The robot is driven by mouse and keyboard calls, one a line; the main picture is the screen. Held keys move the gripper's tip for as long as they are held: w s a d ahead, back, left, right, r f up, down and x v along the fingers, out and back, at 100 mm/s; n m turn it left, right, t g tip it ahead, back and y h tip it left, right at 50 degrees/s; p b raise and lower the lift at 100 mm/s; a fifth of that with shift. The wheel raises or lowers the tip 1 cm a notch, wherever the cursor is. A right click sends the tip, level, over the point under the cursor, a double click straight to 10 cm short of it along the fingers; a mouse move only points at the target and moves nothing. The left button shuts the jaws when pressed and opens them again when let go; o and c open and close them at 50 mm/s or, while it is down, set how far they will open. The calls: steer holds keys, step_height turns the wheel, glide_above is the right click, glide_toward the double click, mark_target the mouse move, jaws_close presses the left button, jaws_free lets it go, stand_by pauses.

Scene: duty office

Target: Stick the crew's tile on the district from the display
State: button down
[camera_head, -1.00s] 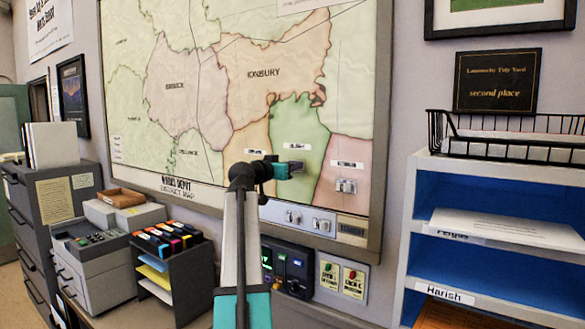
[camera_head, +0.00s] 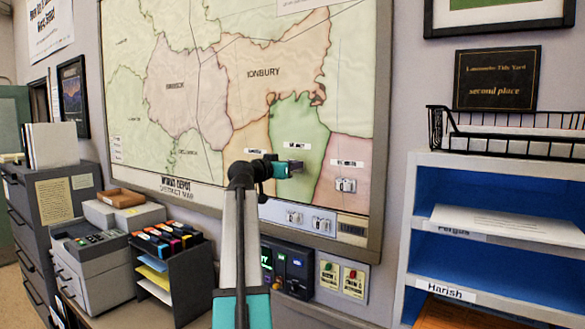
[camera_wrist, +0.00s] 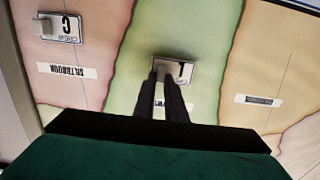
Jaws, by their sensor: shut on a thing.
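My gripper (camera_head: 284,169) is shut on a small white-and-grey crew tile (camera_head: 296,166) at the green district (camera_head: 302,120) of the wall map. In the wrist view the fingertips (camera_wrist: 168,76) close on the tile's knob (camera_wrist: 163,66). The tile (camera_wrist: 183,75) lies over the green district (camera_wrist: 150,30) and reads CREW with one more character, seen upside down. Whether it touches the map I cannot tell. Another tile, crew C (camera_wrist: 60,27), is on the pink district (camera_wrist: 75,85). A small lit display (camera_head: 282,262) is below the map; its text is too small to read.
A button plate (camera_head: 341,282) is below. A blue-lined shelf (camera_head: 505,240) stands right; a printer (camera_head: 105,250) and a folder rack (camera_head: 170,260) stand left.

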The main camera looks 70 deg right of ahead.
steer(key=shift+s+d, duration=0.1)
steer(key=shift+d, duration=0.25)
stand_by(1.0)
steer(key=c, duration=1.7)
jaws_free()
steer(key=shift+a+b, duration=0.25)
steer(key=shift+b, duration=0.1)
steer(key=shift+b+v, duration=2.4)
steer(key=shift+v, duration=4.35)
